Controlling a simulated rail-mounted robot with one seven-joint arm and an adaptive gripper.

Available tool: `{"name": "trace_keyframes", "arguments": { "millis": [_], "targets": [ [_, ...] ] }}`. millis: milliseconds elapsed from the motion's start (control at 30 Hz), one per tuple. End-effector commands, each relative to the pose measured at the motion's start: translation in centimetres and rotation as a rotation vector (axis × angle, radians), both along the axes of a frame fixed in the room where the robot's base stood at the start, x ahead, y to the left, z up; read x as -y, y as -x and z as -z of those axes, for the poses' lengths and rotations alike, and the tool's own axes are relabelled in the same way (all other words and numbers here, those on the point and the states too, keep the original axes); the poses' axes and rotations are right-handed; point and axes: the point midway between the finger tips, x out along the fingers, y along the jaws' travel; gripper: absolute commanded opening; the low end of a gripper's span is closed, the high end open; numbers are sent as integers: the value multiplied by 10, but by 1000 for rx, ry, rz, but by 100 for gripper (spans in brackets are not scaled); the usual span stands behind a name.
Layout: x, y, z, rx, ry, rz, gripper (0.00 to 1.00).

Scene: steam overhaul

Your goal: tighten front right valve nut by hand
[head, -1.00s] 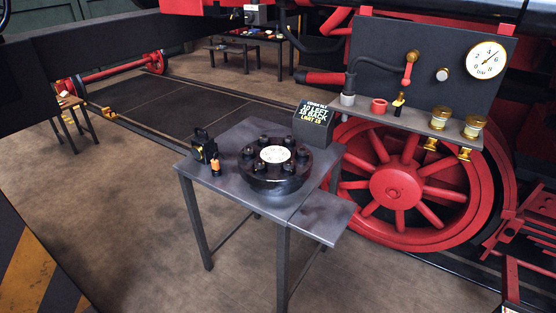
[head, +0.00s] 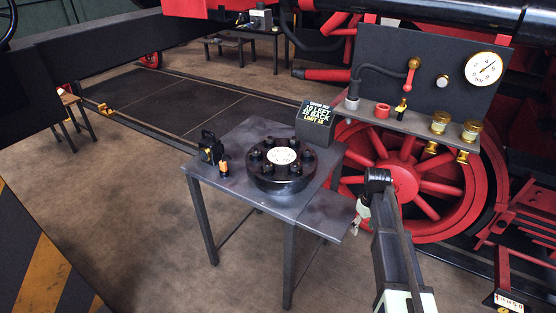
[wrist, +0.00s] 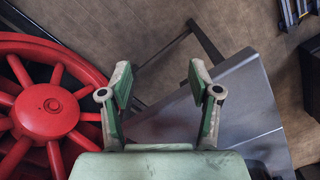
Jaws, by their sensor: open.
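A round black valve cover (head: 281,182) with a white centre disc sits on a small grey metal table (head: 233,187) in the head view. Several dark nuts stand in a ring on top of it. The front right nut (head: 296,169) is small, and how far it is screwed down cannot be told. My gripper (head: 361,216) is at the right of the table, beside its lower side leaf and apart from the cover. In the wrist view my gripper (wrist: 160,82) has its two green-padded fingers spread with nothing between them. The cover and nuts are not recognisable in that view.
A dark sign box (head: 316,115) stands at the table's back. A small black device (head: 211,150) and an orange-topped item (head: 223,167) stand at its left. A red wheel (head: 405,185) and a gauge panel with a shelf (head: 400,118) are at the right.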

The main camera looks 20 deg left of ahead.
Motion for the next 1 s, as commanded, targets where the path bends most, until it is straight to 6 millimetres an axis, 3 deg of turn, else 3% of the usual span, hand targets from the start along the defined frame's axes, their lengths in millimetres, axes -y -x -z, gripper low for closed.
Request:
{"name": "trace_keyframes", "arguments": {
  "millis": [33, 100, 233, 400, 533, 633, 733, 1000],
  "targets": [
    [-16, -18, -29, 22, -6, -34, 62],
    [-61, -45, -58, 21, -10, -156, 62],
    [-140, -76, -131, 25, -14, -378, 62],
    [-232, -89, -228, 27, -18, -637, 62],
    [-275, -86, -278, 27, -20, -765, 62],
    [-291, -83, -297, 26, -21, -817, 62],
    [-296, -80, -301, 25, -21, -837, 62],
    [-294, -79, -269, 23, -22, -836, 62]
  ]
}}
